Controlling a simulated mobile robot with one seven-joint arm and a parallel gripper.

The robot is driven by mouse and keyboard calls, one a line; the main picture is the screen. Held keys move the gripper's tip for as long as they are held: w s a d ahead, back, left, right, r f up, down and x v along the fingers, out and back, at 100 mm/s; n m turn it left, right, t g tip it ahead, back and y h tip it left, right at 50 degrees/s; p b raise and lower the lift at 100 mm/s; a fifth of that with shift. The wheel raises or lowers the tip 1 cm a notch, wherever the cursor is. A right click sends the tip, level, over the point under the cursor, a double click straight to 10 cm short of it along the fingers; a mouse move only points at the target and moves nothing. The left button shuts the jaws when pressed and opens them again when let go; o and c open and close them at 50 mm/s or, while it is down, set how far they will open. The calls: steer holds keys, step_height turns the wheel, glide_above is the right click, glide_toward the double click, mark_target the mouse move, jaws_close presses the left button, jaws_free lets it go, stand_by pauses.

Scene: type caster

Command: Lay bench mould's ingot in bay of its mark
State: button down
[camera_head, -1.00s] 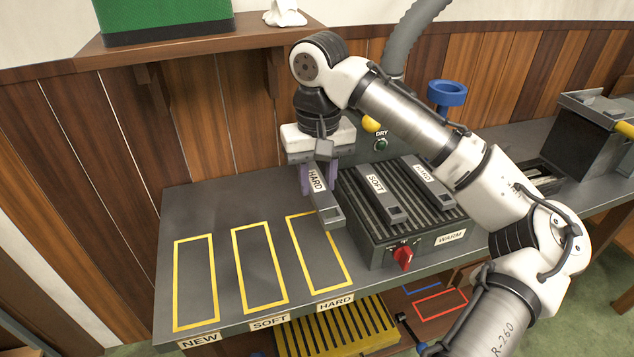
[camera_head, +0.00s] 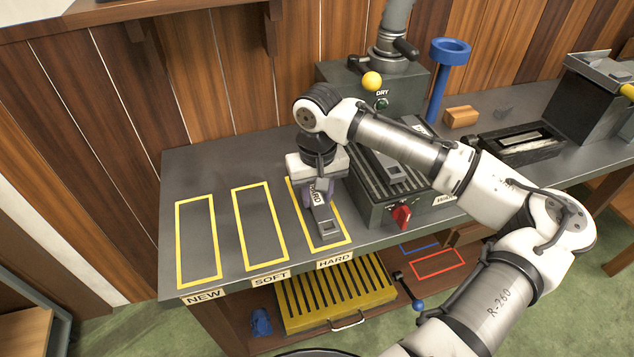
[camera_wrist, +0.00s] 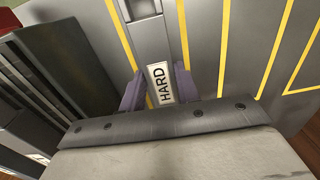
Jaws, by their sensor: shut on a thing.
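A grey ingot (camera_head: 323,225) with a HARD label lies lengthwise over the yellow-outlined HARD bay (camera_head: 345,242). My gripper (camera_head: 318,194) is shut on it from above, with its purple fingers on either side of the label. In the wrist view the ingot (camera_wrist: 152,42) runs between the bay's two long yellow lines, and my gripper (camera_wrist: 160,87) pinches it at the label. The ingot is on the bench or very close above it; I cannot tell which. A dark bench mould (camera_head: 520,147) stands at the right, its slot showing.
The NEW bay (camera_head: 181,250) and SOFT bay (camera_head: 240,228) are empty. The ribbed WARM block (camera_head: 375,215) stands close to the right of the HARD bay, bearing ingots (camera_head: 388,170) partly hidden by my arm. Its red knob (camera_head: 401,215) faces front. A yellow slatted tray (camera_head: 330,295) sits below.

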mark_target(317, 198)
steer(key=shift+f, duration=0.65)
steer(key=c, duration=1)
jaws_free()
steer(key=shift+f, duration=0.15)
step_height(317, 198, up, 12)
steer(key=shift+r+b, duration=0.1)
steer(key=shift+b, duration=0.25)
